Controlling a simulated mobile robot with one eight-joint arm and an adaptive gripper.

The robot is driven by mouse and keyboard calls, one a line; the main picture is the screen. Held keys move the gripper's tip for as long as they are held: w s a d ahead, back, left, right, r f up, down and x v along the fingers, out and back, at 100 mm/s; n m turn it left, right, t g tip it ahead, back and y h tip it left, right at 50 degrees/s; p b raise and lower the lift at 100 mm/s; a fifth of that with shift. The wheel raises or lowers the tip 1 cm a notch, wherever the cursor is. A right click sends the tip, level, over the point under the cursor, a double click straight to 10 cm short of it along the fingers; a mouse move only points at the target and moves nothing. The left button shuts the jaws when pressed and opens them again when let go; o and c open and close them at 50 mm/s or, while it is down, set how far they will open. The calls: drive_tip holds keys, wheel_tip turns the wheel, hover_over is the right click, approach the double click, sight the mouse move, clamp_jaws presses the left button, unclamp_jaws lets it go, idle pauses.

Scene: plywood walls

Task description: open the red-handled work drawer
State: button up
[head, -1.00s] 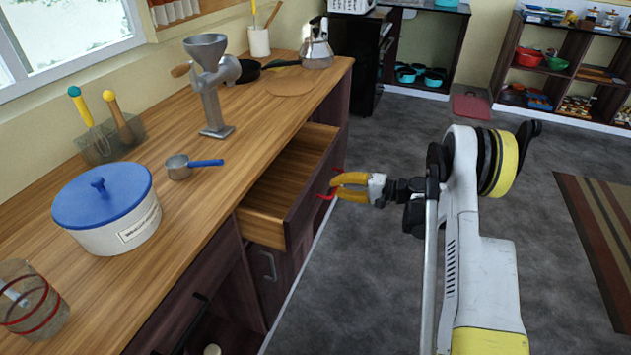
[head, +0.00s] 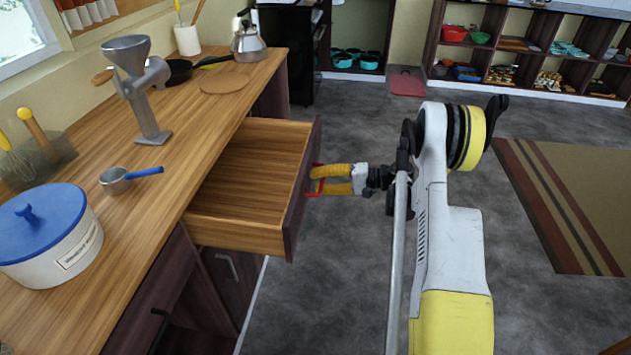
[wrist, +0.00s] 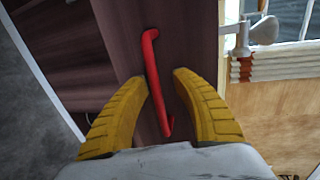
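The work drawer (head: 246,217) under the wooden counter stands well out, and its inside looks empty. Its dark front carries a red handle (head: 319,184), which also shows in the wrist view (wrist: 153,75). My gripper (head: 318,179) is at the drawer front, with its yellow fingers around the handle. In the wrist view the handle bar runs slightly tilted between the fingertips (wrist: 160,78), close to the left finger, with a small gap showing beside the right one. The gripper looks shut on the handle, as the drawer moves with it.
A lower cabinet handle (head: 229,266) is below the drawer. The grey floor (head: 330,290) right of the drawer is clear.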

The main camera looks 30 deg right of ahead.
drive_tip(key=v, duration=1.1)
drive_tip(key=shift+s+d, duration=0.2)
drive_tip(key=shift+d, duration=0.1)
drive_tip(key=s+a+r+n+g+h, duration=0.15)
drive_tip(key=a+r+g+h, duration=0.35)
drive_tip(key=a+r, duration=1.1)
drive_tip(key=s+a+n+t+h, duration=0.1)
drive_tip(key=s+a+n+h, duration=0.1)
drive_tip(key=s, duration=0.8)
drive_tip(key=s+a+n+t+h, duration=0.2)
drive_tip(key=s+a+h, duration=0.3)
drive_tip(key=s, duration=0.6)
drive_tip(key=shift+a+r+n+h, duration=0.3)
drive_tip(key=shift+a+n, duration=0.55)
drive_tip(key=shift+a, duration=0.2)
